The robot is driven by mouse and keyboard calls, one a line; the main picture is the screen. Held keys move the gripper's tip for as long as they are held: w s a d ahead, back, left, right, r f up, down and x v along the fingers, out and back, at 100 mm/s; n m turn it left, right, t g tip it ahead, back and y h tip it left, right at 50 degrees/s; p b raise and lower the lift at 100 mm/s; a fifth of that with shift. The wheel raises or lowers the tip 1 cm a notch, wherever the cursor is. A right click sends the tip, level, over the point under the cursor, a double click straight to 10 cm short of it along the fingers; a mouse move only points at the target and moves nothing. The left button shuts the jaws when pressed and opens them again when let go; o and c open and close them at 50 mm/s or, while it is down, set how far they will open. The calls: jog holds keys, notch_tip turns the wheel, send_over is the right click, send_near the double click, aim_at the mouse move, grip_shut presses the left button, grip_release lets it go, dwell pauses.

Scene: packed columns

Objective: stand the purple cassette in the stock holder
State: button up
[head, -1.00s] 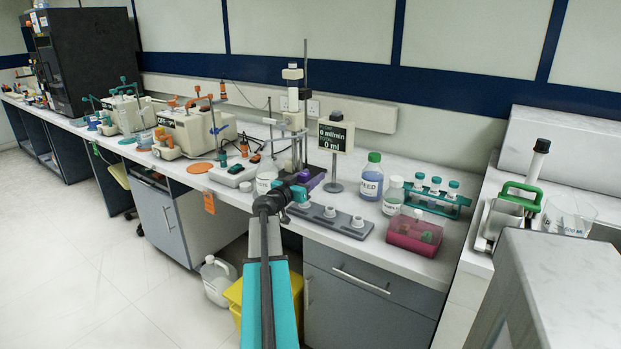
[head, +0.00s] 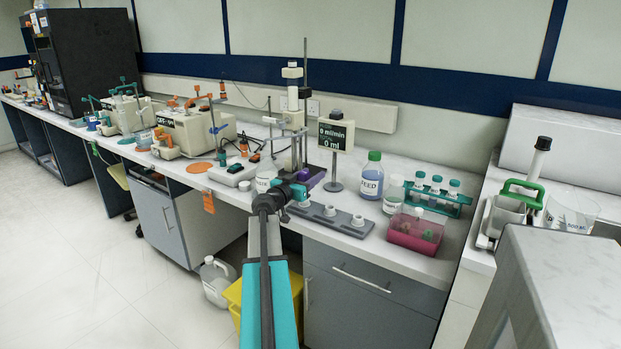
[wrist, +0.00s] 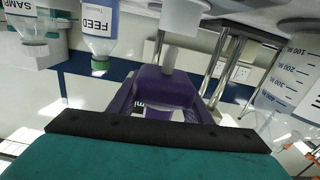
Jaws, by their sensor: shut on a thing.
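The purple cassette (head: 311,178) is at the end of my arm, in front of the metal stand. My gripper (head: 297,191) is shut on it. In the wrist view, which is upside down, the purple cassette (wrist: 167,88) shows beyond the teal and black jaw (wrist: 155,128), with a pale nozzle pointing to the bench side. A white cup-like piece lies beyond the nozzle; I cannot tell whether they touch. A grey strip with three white round sockets (head: 317,211), perhaps the stock holder, lies on the bench right beside my gripper. The cassette's lower part is hidden in the head view.
The FEED bottle (head: 371,177), a smaller bottle (head: 392,196), a teal tube rack (head: 437,199) and a pink box (head: 416,235) stand to the right. The display post (head: 335,140) and metal stand (head: 303,105) rise behind. A clear container (head: 264,180) is close at left.

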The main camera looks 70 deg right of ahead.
jog(key=shift+f+b, duration=1.65)
jog(key=shift+b, duration=1.05)
dwell(1.0)
jog(key=o, duration=1.2)
jog(key=shift+c, duration=0.2)
jog(key=shift+a, duration=0.15)
jog(key=v, duration=1.3)
jog(key=shift+a, duration=0.25)
jog(key=shift+w, duration=0.15)
